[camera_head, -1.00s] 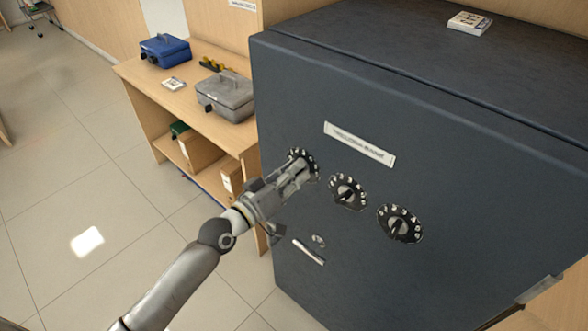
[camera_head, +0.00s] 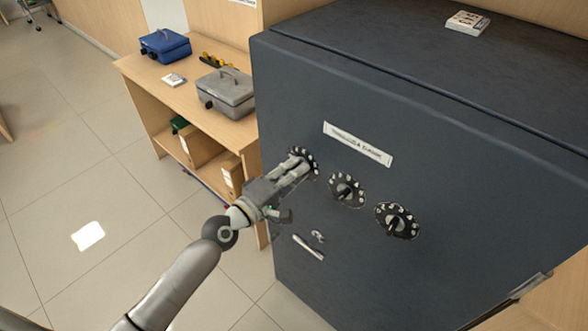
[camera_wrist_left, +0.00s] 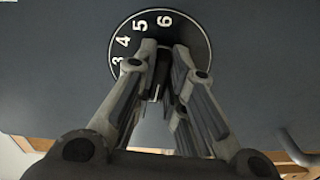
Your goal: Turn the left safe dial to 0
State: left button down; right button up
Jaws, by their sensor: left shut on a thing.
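The left safe dial (camera_head: 313,157) is a black disc with white numerals, leftmost of three on the dark safe's front. My left gripper (camera_head: 299,164) reaches it from the lower left and is shut on its knob. In the left wrist view the dial (camera_wrist_left: 190,27) shows the numerals 3, 4, 5 and 6 above the fingers. The gripper (camera_wrist_left: 161,60) has a finger on each side of the dark knob (camera_wrist_left: 156,88). The fingers hide the lower part of the dial, and 0 is not seen. My right gripper is not in view.
The safe (camera_head: 420,110) also carries a middle dial (camera_head: 347,190), a right dial (camera_head: 397,220), a lever handle (camera_head: 308,247) and a label (camera_head: 357,144). A wooden desk (camera_head: 140,75) with a grey cash box (camera_head: 226,92) and a blue one (camera_head: 165,46) stands to the left.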

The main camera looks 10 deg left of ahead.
pick_arm(q)
jog(key=shift+n, duration=0.6)
jog(key=c, duration=1.5)
grip_release()
jog(key=v, duration=1.2)
jog(key=shift+f, duration=0.1)
